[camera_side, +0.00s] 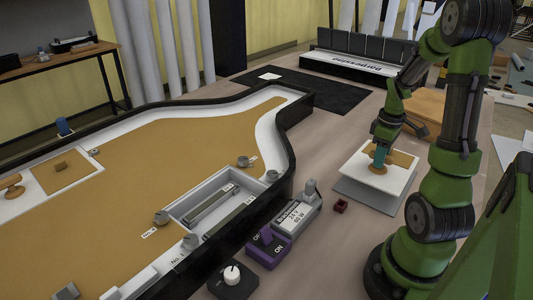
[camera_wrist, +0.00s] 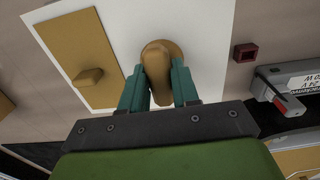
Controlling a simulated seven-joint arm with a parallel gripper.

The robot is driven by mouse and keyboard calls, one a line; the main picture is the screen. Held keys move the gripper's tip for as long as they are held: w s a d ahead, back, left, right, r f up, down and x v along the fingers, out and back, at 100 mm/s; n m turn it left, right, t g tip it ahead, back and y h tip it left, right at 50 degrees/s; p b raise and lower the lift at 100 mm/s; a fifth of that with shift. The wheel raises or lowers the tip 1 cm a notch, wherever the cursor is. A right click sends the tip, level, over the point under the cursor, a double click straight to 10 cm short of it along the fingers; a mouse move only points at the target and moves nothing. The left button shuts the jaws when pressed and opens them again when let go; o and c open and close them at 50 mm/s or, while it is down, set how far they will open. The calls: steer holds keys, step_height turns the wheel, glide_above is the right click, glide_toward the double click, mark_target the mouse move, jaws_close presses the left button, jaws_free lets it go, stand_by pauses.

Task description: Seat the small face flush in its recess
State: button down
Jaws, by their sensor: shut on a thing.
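A flat tan panel (camera_wrist: 70,45) with a small block-like grip (camera_wrist: 88,77) lies on a white board; it also shows in the side view (camera_side: 404,158). My gripper (camera_wrist: 160,85) has its teal fingers on either side of a rounded tan knob-like piece (camera_wrist: 161,52), shut on it. In the side view my gripper (camera_side: 380,155) is low over the white board (camera_side: 360,180), beside the panel. Whether the held piece touches the board is hard to tell. A recess for the panel cannot be made out under it.
A large black-rimmed lightbox (camera_side: 290,150) with a tan face fills the left. It carries a tan square (camera_side: 75,178), a mushroom-shaped knob (camera_side: 13,181) and an open bay (camera_side: 215,205). A power supply (camera_side: 297,215), purple switch (camera_side: 268,246) and small red block (camera_side: 341,205) stand nearby.

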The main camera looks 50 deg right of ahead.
steer(key=shift+r, duration=0.15)
step_height(320, 180, up, 15)
steer(key=w+a, duration=0.8)
steer(key=w, duration=0.3)
steer(key=w+a, duration=0.9)
steer(key=w, duration=0.2)
steer(key=w+a, duration=0.2)
steer(key=a, duration=0.9)
steer(key=w+a, duration=0.3)
steer(key=a, duration=0.9)
steer(key=shift+h, duration=0.3)
step_height(320, 180, down, 6)
steer(key=shift+s+r, duration=0.15)
steer(key=shift+r, duration=0.1)
